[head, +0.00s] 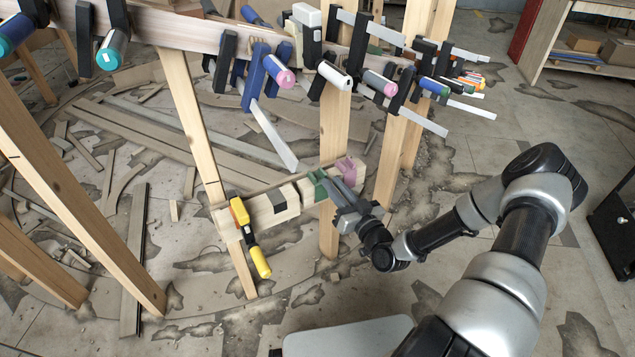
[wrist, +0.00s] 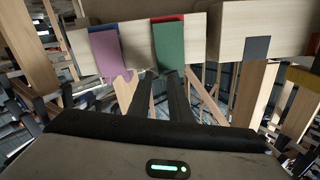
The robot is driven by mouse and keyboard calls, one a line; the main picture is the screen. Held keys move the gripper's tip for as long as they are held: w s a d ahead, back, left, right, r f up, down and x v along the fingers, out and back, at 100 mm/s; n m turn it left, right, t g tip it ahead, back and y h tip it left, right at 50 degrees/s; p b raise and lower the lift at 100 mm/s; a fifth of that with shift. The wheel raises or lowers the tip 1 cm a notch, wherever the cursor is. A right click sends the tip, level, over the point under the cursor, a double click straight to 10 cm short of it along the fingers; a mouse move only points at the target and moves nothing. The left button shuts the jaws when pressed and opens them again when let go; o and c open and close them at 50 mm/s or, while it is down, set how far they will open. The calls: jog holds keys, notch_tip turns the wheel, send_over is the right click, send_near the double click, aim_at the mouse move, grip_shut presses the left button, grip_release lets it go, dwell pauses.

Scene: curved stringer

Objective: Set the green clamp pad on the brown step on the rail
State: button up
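The green clamp pad (wrist: 169,46) lies against the pale wooden rail in the wrist view, below a thin red strip. It also shows in the head view (head: 317,184), partly hidden by my gripper. My gripper (wrist: 164,76) has both fingertips at the pad's lower edge, with a gap between the fingers. Whether they press on the pad is unclear. In the head view my gripper (head: 330,186) reaches the rail from the right. A dark square patch (wrist: 257,48) sits on the rail right of the pad; it also shows in the head view (head: 278,200). I cannot confirm it is the brown step.
A purple pad (wrist: 107,52) hangs left of the green one in the wrist view. A yellow-handled clamp (head: 249,237) grips the rail's near end. Many clamps line the upper beam (head: 180,28). Wooden posts (head: 328,220) stand around the rail.

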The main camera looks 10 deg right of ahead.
aim_at(327, 176)
jog(key=x, duration=0.5)
jog(key=shift+r+b, duration=0.2)
jog(key=shift+b, duration=0.2)
grip_shut()
